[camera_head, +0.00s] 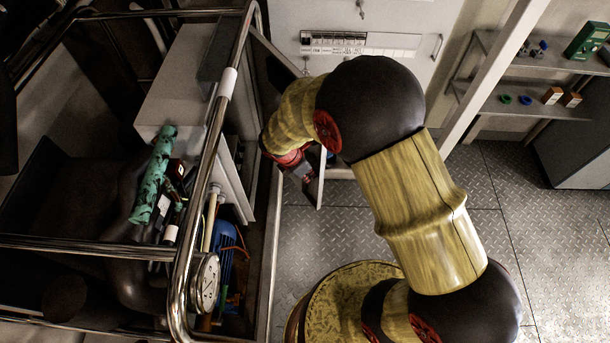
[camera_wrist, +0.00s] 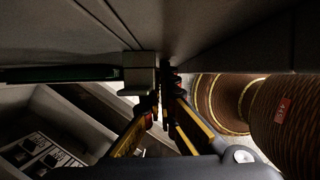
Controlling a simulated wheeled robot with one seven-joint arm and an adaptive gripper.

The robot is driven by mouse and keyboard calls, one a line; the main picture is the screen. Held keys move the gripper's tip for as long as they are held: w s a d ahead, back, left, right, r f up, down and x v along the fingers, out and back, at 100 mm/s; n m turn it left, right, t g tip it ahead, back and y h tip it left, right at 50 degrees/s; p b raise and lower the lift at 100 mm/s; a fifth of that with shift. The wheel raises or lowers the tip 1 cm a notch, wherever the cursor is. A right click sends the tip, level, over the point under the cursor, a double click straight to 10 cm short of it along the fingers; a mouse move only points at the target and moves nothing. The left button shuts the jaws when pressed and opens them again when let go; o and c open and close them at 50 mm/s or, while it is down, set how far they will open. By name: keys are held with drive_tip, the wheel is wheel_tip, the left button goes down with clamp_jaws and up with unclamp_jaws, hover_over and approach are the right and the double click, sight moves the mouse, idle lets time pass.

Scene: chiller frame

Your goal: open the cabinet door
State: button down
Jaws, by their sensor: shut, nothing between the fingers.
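In the head view, my gripper (camera_head: 308,177) is at the end of my yellow arm, beside a narrow grey panel edge (camera_head: 320,180) that looks like the cabinet door seen nearly edge-on. In the wrist view, my gripper (camera_wrist: 164,98) has its yellow-and-black fingers together with nothing held between them. The fingertips are close beside a small grey block (camera_wrist: 140,75) on the underside of a grey panel (camera_wrist: 80,35); I cannot tell if they touch. A light grey compartment with black switches (camera_wrist: 42,155) shows at lower left. My arm hides part of the cabinet in the head view.
A chrome-railed frame (camera_head: 228,85) with a teal-wrapped pipe (camera_head: 154,175), a gauge (camera_head: 204,283) and a blue motor (camera_head: 228,255) is at left. A white wall panel with a labelled strip (camera_head: 355,50) is behind. Shelves (camera_head: 520,105) stand at right. Plate floor at right is clear.

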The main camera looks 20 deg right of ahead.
drive_tip(key=w+d+n+t+y+p, duration=0.1)
drive_tip(key=w+d+n+p, duration=0.3)
drive_tip(key=d, duration=0.6)
drive_tip(key=w+d+n+t+p, duration=0.1)
drive_tip(key=w+d+n+p, duration=0.3)
drive_tip(key=w+d+p, duration=0.4)
drive_tip(key=shift+w+d+y+p, duration=0.4)
drive_tip(key=shift+w+d, duration=0.05)
drive_tip(key=shift+d, duration=0.8)
